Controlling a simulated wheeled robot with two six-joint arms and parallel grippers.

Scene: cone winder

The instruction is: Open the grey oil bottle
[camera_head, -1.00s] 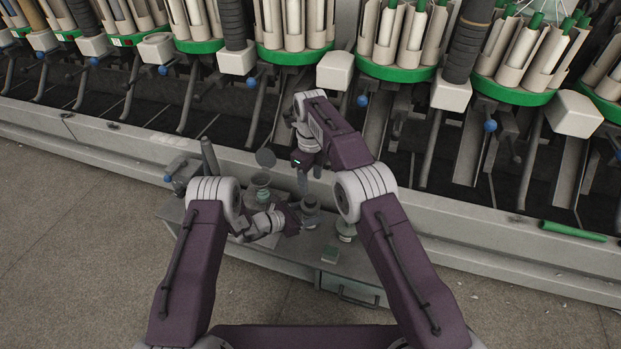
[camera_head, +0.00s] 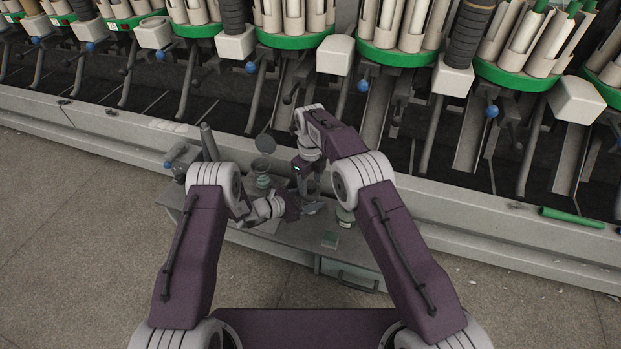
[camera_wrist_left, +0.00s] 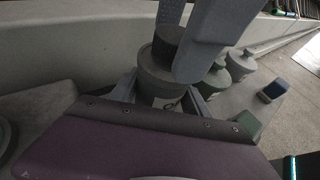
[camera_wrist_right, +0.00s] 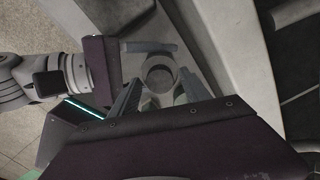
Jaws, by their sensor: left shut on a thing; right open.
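The grey oil bottle (camera_wrist_left: 158,88) stands upright in the left wrist view, with a dark ribbed cap (camera_wrist_left: 168,46) on top. My left gripper (camera_head: 296,208) is shut on the bottle's body below the cap; its fingers show at both sides of the bottle in the left wrist view. My right gripper (camera_head: 312,196) comes down from above. Its open fingers stand on either side of the cap in the left wrist view. In the right wrist view the round cap (camera_wrist_right: 158,72) shows from above, and I cannot tell whether the fingers touch it. The bottle is mostly hidden in the head view.
The grey bench (camera_head: 290,243) carries a jar (camera_head: 346,218), a small green box (camera_head: 331,239) and a green-grey vessel (camera_head: 263,176). Two grey-green containers (camera_wrist_left: 238,64) stand beyond the bottle. The winding machine (camera_head: 480,225) runs behind the bench. The floor at left is clear.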

